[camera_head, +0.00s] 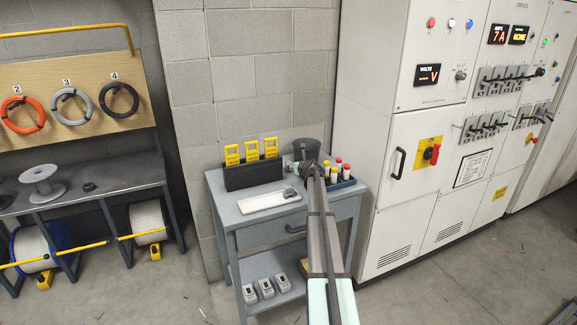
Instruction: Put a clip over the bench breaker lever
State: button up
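Three yellow clips (252,151) stand upright in a row in a dark holder (254,175) on the small grey bench. My arm reaches up from the lower middle, and its dark end, my gripper (310,167), is over the back of the bench, right of the clips and apart from them. Its fingers are too small and hidden to read. Rows of dark breaker levers (485,126) sit on the grey cabinet at right. A red rotary handle on a yellow plate (430,152) is below and left of them. I cannot tell which lever is the bench breaker's.
On the bench (258,218) are a white strip (269,201) and a blue tray (345,183) of red- and yellow-capped containers. Grey boxes (266,288) rest on its lower shelf. A cable rack (75,95) stands at left. The floor between rack and bench is mostly clear.

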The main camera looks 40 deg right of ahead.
aim_at(290, 162)
jog(key=p+x, duration=0.2)
jog(key=x, duration=0.6)
jog(key=shift+w+a+f, duration=0.1)
jog(key=shift+w, duration=0.05)
jog(key=shift+c, duration=0.3)
grip_shut()
